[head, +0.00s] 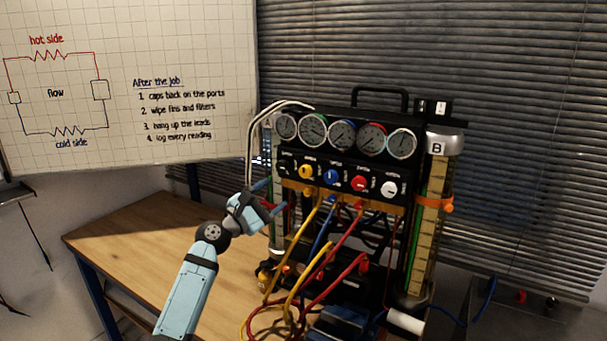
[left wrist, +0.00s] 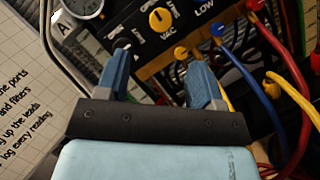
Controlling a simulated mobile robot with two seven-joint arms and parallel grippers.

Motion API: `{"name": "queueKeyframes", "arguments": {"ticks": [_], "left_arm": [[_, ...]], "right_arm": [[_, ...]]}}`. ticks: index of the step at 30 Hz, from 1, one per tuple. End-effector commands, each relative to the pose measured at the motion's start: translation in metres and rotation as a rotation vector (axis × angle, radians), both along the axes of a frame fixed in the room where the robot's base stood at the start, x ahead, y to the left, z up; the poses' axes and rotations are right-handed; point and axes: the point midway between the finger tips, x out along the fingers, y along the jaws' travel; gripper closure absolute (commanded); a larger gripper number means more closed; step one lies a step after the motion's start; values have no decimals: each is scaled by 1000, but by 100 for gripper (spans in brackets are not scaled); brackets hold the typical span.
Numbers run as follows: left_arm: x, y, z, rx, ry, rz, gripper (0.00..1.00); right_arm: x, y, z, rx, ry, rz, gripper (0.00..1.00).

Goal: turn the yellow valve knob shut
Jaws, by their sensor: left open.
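The yellow valve knob (head: 305,171) is on the front panel of the gauge rig (head: 345,180), between a black knob at its left and a blue knob at its right. In the left wrist view the yellow knob (left wrist: 160,18) shows near the top, beyond the fingers and apart from them. My left gripper (head: 272,196) is open and empty, below and left of the yellow knob in the head view. Its two blue fingers also show in the left wrist view (left wrist: 162,72). My right gripper is not in view.
Yellow, blue and red hoses (head: 318,265) hang from ports below the knobs and loop over the wooden table (head: 140,235). A clear cylinder marked B (head: 437,200) stands at the rig's right. A whiteboard (head: 125,80) is at the left. The table's left part is clear.

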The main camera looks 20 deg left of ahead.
Motion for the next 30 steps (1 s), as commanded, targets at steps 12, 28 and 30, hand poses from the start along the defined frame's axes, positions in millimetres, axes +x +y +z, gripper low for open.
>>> {"name": "queueKeyframes", "arguments": {"ticks": [12,28,30], "left_arm": [[76,-35,25,2,-1,1,39],[100,-46,31,4,0,1,39],[100,-46,31,4,0,1,43]], "right_arm": [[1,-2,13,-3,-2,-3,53],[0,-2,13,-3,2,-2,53],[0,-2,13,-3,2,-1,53]]}}
